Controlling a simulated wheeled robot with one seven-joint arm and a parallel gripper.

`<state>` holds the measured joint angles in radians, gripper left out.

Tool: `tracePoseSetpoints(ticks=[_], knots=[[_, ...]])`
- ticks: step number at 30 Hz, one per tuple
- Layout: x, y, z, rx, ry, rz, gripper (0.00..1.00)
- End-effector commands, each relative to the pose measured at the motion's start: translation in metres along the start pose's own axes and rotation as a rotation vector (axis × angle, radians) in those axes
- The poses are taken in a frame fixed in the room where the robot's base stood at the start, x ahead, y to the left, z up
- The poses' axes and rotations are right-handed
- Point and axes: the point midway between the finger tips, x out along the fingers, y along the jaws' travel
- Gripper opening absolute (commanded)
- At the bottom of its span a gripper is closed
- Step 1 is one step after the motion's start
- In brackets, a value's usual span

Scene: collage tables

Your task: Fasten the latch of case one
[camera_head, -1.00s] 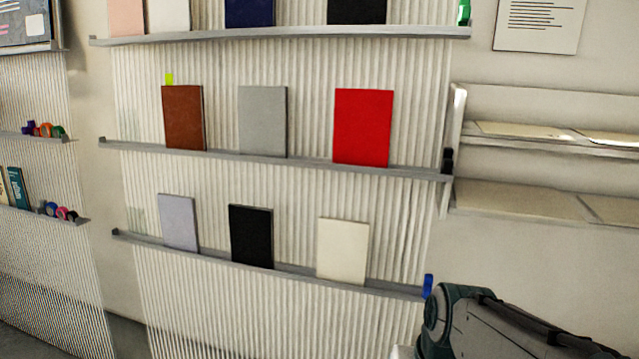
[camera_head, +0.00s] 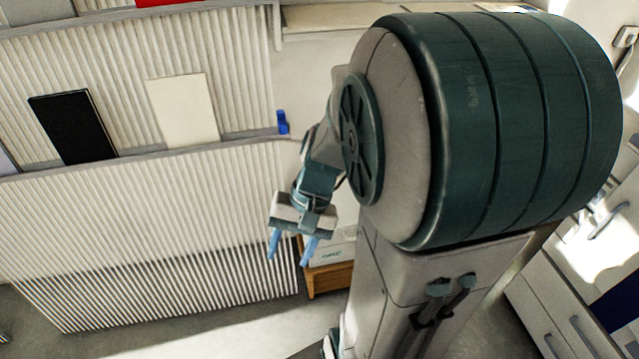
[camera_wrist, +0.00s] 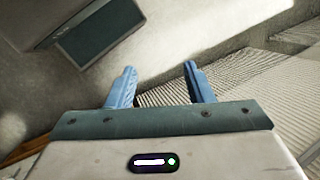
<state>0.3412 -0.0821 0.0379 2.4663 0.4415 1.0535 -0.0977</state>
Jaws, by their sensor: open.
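My gripper (camera_head: 291,246) hangs in front of the ribbed display wall in the head view, fingers pointing down. In the wrist view its two blue fingers (camera_wrist: 162,84) are apart with nothing between them. I cannot make out case one or its latch for certain in either view. A pale box-like thing (camera_head: 338,247) with small lettering rests on a wooden piece behind my gripper, partly hidden by my arm; I cannot tell what it is.
The ribbed display wall (camera_head: 150,235) stands at the left, with a black panel (camera_head: 72,126) and a cream panel (camera_head: 183,110) on its ledge. A wooden piece of furniture (camera_head: 326,281) stands below the pale box. White drawers (camera_head: 548,318) stand at right. Grey floor (camera_head: 200,335) is clear in front.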

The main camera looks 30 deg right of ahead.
Motion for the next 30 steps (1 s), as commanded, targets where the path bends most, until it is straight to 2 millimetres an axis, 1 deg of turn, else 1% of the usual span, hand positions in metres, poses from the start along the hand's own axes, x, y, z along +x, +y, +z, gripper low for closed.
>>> tracePoseSetpoints(ticks=[1,6,11,14,17,20,23,24,26,27,29,30], knots=[[0.022,0.009,-0.011,0.071,-0.049,-0.057,0.47],[0.06,0.019,-0.039,0.285,-0.181,-0.283,0.47],[0.088,0.034,-0.074,0.483,-0.266,-0.527,0.47],[0.104,0.047,-0.1,0.604,-0.3,-0.69,0.47],[0.118,0.066,-0.128,0.725,-0.318,-0.86,0.47],[0.132,0.09,-0.156,0.844,-0.318,-1.036,0.47],[0.147,0.12,-0.184,0.96,-0.3,-1.214,0.47],[0.154,0.134,-0.195,1.008,-0.289,-1.286,0.47],[0.164,0.156,-0.21,1.078,-0.266,-1.393,0.47],[0.171,0.172,-0.219,1.124,-0.249,-1.465,0.47],[0.184,0.198,-0.232,1.194,-0.215,-1.571,0.47],[0.192,0.216,-0.24,1.243,-0.188,-1.641,0.47]])
